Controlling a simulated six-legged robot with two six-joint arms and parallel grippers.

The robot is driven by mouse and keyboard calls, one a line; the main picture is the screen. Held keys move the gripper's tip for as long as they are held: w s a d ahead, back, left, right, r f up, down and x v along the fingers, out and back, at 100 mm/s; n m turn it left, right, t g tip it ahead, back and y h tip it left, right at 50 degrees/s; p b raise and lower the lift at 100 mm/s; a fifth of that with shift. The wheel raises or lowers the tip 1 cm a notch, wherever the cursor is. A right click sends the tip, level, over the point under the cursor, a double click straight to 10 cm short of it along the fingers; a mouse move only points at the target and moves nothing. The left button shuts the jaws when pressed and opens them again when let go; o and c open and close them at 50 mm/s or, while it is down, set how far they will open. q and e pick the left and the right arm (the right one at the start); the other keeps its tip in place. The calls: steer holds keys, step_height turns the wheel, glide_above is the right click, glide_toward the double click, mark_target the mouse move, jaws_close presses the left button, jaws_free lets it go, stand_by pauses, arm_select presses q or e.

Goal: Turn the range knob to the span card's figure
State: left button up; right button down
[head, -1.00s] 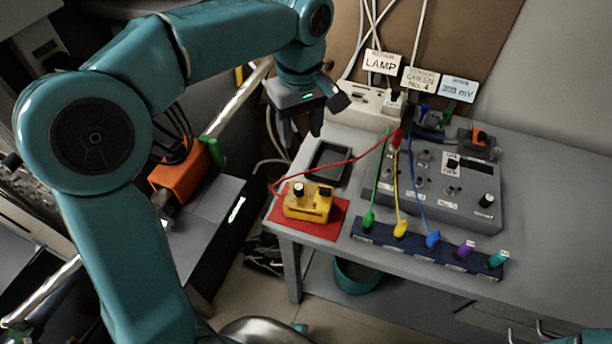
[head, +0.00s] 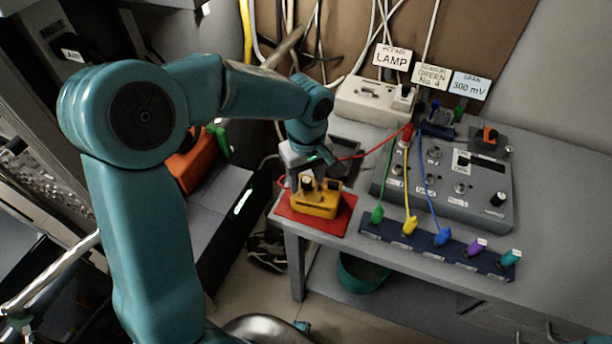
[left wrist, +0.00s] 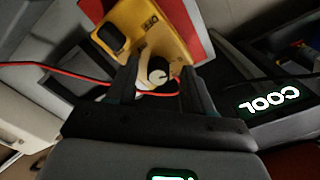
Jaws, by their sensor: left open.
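A yellow box (head: 318,205) sits on a red mat (head: 340,222) at the table's near left corner. In the left wrist view, a round knob (left wrist: 158,71) with a light and dark face stands on the box (left wrist: 144,22). My left gripper (head: 308,178) is pointed down over the box, fingers apart on either side of this knob; contact cannot be told. The span card (head: 470,86) reads 300 mV. A grey instrument (head: 450,200) has a black knob (head: 498,199) at its right; its label is too small to read. My right gripper is out of view.
A red lead (head: 360,155) runs behind the box. Green, yellow and blue leads link the instrument to a dark plug strip (head: 400,241). A white power strip (head: 372,102) and cards reading LAMP (head: 391,59) and GREEN No. 4 (head: 430,77) stand behind. The table's right side is clear.

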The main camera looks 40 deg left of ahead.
arm_select(q)
steer(key=shift+w+f, duration=0.15)
jaws_close()
